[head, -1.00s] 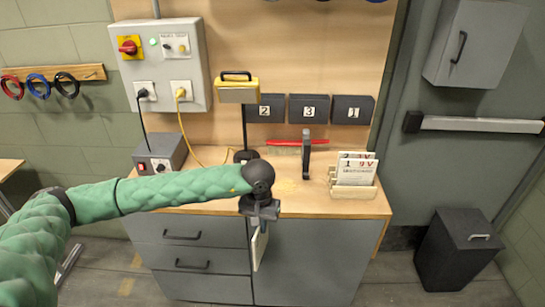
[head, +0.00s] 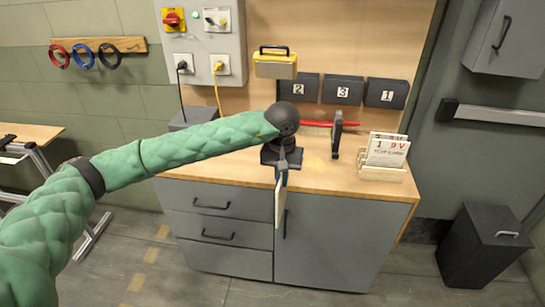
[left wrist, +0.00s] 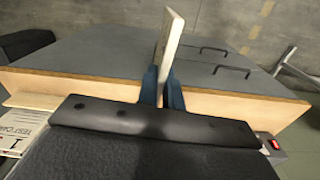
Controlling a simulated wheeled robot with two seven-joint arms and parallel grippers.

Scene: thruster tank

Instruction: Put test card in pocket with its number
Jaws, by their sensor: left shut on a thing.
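My left gripper (head: 281,176) is shut on a thin pale test card (head: 280,205), which hangs below it in front of the cabinet. The card shows nearly edge-on and its number cannot be read. In the left wrist view the blue fingers (left wrist: 162,88) pinch the card (left wrist: 170,40). Three dark pockets are on the wooden back panel: pocket 2 (head: 305,87), pocket 3 (head: 343,91) and pocket 1 (head: 387,94), left to right. A wooden rack (head: 382,174) at the bench's right holds more test cards (head: 387,150). My right gripper is not in view.
The wooden bench top (head: 232,170) has a dark upright tool (head: 337,134) and a red-handled thing (head: 315,124) behind my gripper. A yellow box (head: 275,64) sticks out left of and above the pockets. A grey control box (head: 203,40) hangs at the left.

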